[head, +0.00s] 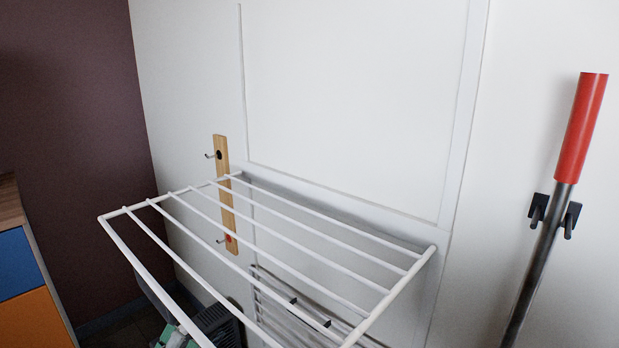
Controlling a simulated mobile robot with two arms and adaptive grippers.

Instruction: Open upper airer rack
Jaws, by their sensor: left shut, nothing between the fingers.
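The upper airer rack (268,221) is a white frame with several thin bars. It stands out from the white wall, opened down to a slightly tilted, nearly level position, with its near edge cut off at the bottom of the head view. Below it, a second white rack (262,292) shows partly, close to the wall, with small dark pieces along it. The upper rack's bars cover part of it. I cannot clearly pick out my left gripper or place it against the rack. My right gripper is not in view.
A wooden hook strip (221,180) hangs on the wall behind the rack. A red-topped pole (581,128) hangs in dark clips at right. A dark basket (218,322) stands low at left, near a cabinet (30,285) with blue and orange fronts.

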